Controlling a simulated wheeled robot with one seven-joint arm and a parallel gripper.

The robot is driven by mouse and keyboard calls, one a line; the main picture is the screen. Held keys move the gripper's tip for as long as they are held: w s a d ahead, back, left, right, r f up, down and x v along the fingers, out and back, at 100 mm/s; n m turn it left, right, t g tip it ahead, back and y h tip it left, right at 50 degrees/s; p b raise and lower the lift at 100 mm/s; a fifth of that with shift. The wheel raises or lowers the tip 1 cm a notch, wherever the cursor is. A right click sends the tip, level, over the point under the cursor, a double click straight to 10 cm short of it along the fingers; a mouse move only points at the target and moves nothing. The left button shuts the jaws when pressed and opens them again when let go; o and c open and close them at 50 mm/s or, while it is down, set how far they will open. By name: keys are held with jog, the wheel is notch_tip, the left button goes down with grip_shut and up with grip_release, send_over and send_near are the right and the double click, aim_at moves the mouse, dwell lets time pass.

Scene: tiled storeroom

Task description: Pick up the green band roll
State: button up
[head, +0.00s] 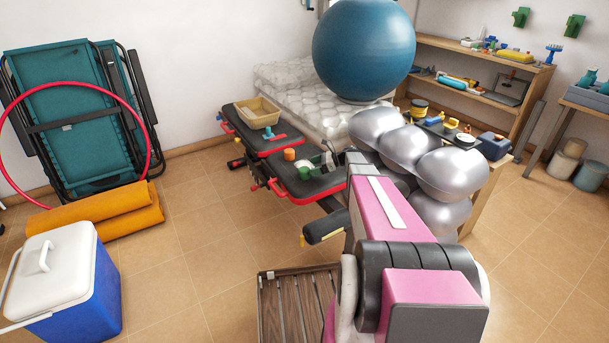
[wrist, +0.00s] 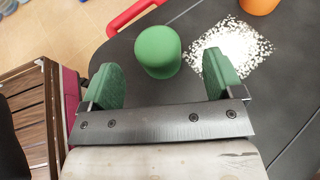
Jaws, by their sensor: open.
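The green band roll (wrist: 158,52) stands on a black padded bench (wrist: 275,95) in the wrist view. My gripper (wrist: 160,75) is open, with its two green-padded fingers spread wide. The roll shows just beyond and between the fingertips, nearer the left finger, and nothing is held. In the head view my gripper (head: 318,168) is small, over the near end of the bench (head: 300,188), partly behind my arm.
An orange roll (head: 289,154) stands on the bench close by. A white speckled patch (wrist: 232,48) lies beside the right finger. A beige basket (head: 257,112) sits on the bench's far part. Silver balls (head: 452,175) crowd the right; a wooden slatted crate (head: 290,300) is below.

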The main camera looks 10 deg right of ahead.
aim_at(306, 169)
jog(key=x, duration=0.4)
jog(key=shift+s+a+f, duration=0.15)
jog(key=shift+a, duration=0.25)
jog(key=c, duration=1)
